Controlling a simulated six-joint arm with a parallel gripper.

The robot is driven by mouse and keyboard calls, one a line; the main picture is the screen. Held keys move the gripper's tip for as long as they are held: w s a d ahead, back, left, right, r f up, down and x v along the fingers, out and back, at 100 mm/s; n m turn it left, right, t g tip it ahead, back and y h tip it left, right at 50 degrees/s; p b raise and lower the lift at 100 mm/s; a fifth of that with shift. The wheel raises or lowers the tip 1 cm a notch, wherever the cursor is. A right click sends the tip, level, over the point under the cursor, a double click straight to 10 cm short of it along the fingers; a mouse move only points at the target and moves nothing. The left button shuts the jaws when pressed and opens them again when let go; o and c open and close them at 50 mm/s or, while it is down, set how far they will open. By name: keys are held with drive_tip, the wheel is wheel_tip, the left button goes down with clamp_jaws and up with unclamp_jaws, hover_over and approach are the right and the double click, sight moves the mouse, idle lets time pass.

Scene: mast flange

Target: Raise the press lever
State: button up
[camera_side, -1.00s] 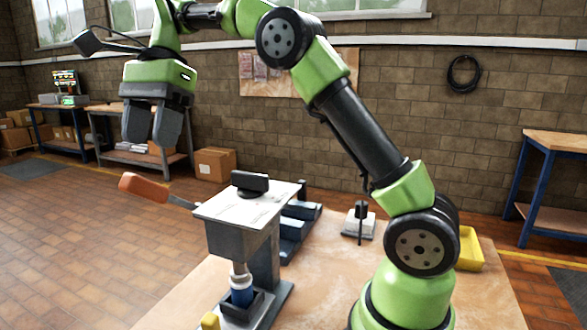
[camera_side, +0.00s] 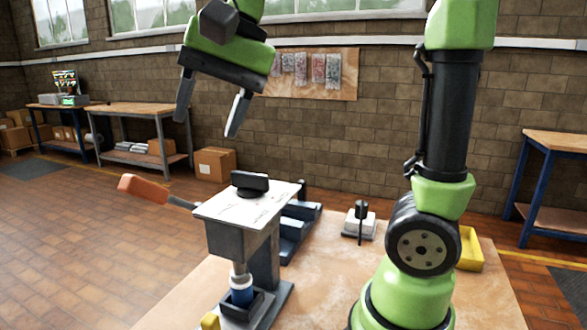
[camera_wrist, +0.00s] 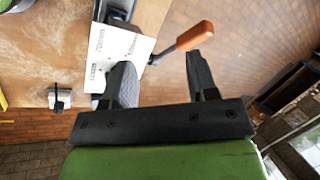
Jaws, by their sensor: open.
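The press lever (camera_side: 143,187) has an orange-red handle on a grey rod and sticks out left of the press, sloping slightly up toward its outer end. The press (camera_side: 240,205) has a white top plate with a black knob, and a blue and white part (camera_side: 241,291) sits under its ram. My gripper (camera_side: 207,120) is open and empty, above the press and apart from it. In the wrist view the lever handle (camera_wrist: 194,36) shows beyond the gap between my fingers (camera_wrist: 163,80), nearer the right finger. The left finger overlaps the edge of the white plate (camera_wrist: 112,55) there.
On the bench (camera_side: 340,290), blue blocks (camera_side: 297,232) stand behind the press. A small pale block with a black post (camera_side: 360,220) and a yellow tray (camera_side: 468,248) lie to the right. The space left of the lever is free.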

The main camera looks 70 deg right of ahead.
drive_tip(key=s+f+n+t, duration=0.3)
drive_tip(key=s+f+n, duration=0.3)
drive_tip(key=s, duration=0.4)
drive_tip(key=shift+s+t+h, duration=0.3)
drive_tip(key=shift+t+h, duration=0.1)
drive_tip(key=shift+d, duration=0.1)
